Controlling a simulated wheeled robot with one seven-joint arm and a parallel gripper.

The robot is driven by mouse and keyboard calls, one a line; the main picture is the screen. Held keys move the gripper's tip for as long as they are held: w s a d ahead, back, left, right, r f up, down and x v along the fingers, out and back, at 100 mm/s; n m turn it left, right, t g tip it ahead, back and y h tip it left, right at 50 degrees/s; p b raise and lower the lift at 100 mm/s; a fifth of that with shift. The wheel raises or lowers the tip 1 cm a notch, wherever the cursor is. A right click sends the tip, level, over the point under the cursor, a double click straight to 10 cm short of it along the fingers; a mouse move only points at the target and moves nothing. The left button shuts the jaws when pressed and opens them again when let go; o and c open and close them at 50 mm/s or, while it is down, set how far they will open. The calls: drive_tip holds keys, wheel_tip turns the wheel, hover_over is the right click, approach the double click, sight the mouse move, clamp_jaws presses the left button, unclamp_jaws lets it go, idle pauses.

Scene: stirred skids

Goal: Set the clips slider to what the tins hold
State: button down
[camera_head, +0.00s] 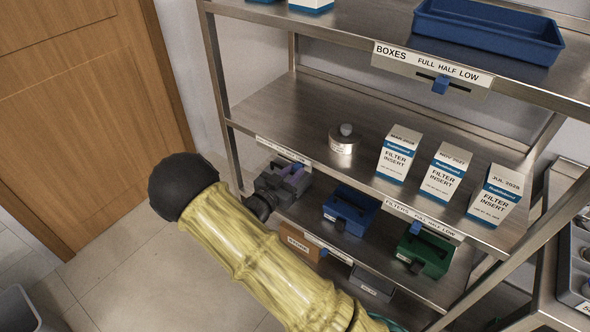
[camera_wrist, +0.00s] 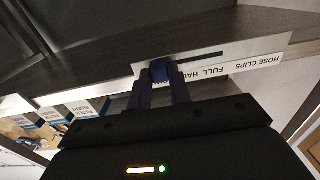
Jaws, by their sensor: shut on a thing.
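The hose clips label strip (camera_wrist: 258,63) shows upside down in the wrist view, with a dark slot beside its words. Its blue slider knob (camera_wrist: 159,69) is at the slot's left end in that view, on the LOW side, past FULL and HALF. My gripper (camera_wrist: 161,84) is shut on this knob, one purple finger on each side. The head view shows my gripper (camera_head: 291,178) just below the strip (camera_head: 283,151) on the middle shelf's edge; the knob is not clear there.
Several white and blue filter boxes (camera_head: 397,154) stand right of the tin. The boxes slider (camera_head: 440,85) is on the upper shelf edge, the filters slider (camera_head: 416,227) on the middle one. Blue (camera_head: 350,210) and green (camera_head: 425,255) bins sit below.

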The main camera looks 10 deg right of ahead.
drive_tip(key=shift+s+d, duration=0.1)
drive_tip(key=shift+d, duration=0.05)
drive_tip(key=c, duration=1.3)
unclamp_jaws()
drive_tip(key=v, duration=1.7)
drive_tip(key=shift+s+r, duration=0.1)
drive_tip(key=shift+s, duration=0.05)
